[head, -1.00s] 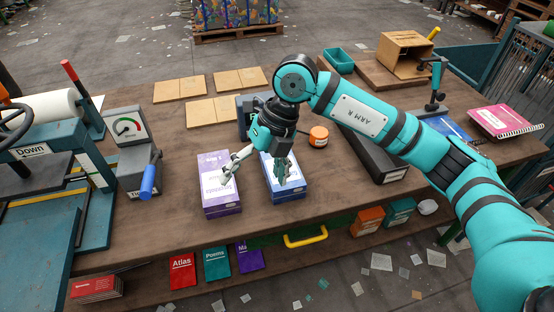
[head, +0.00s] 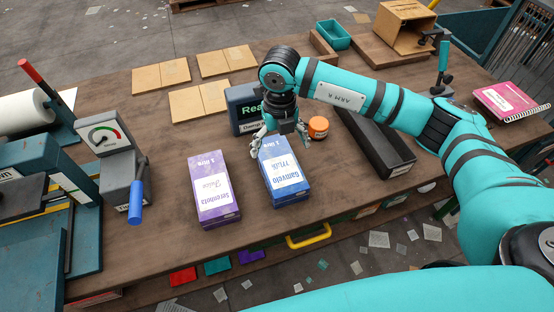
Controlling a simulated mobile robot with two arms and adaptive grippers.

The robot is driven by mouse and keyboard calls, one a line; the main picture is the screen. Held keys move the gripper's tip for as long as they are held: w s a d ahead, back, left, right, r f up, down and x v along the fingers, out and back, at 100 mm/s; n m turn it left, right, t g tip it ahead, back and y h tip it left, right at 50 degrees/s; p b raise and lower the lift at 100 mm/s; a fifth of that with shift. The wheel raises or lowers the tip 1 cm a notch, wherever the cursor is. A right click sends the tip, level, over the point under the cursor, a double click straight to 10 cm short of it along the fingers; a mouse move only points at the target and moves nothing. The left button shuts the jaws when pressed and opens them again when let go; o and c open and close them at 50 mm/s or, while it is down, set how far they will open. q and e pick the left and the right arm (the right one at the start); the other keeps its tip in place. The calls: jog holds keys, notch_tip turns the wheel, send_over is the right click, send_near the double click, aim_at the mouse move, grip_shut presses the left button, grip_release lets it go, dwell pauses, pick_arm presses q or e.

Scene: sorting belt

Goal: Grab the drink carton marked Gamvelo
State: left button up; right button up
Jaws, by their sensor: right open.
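The blue and white drink carton marked Gamvelo (head: 285,177) lies flat on the brown workbench, its label upside down to me. A purple and white carton marked Serenhita (head: 215,190) lies to its left, with a gap between them. My right gripper (head: 278,148) points down at the far end of the Gamvelo carton. Its fingers are spread, one on the left of that end and the other by its right side. I cannot tell whether they touch the carton. My left gripper is not in view.
A small orange jar (head: 318,127) stands just right of my right gripper. A dark display box (head: 243,108) stands behind it, and a long black box (head: 375,145) lies to the right. A gauge stand with a blue handle (head: 136,203) is at the left. The bench front is clear.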

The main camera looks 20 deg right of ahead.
aim_at(279, 167)
notch_tip(279, 167, down, 3)
jog(key=shift+r, duration=0.1)
jog(key=shift+f+p, duration=0.2)
jog(key=shift+p, duration=0.15)
notch_tip(279, 167, down, 4)
jog(key=shift+s+r+p, duration=0.15)
jog(key=shift+p, duration=0.55)
jog(key=shift+f, duration=0.6)
jog(key=c, duration=0.6)
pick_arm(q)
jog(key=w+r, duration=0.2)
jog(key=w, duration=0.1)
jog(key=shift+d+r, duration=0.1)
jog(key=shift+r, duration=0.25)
pick_arm(e)
jog(key=shift+c, duration=0.5)
jog(key=shift+r, duration=0.15)
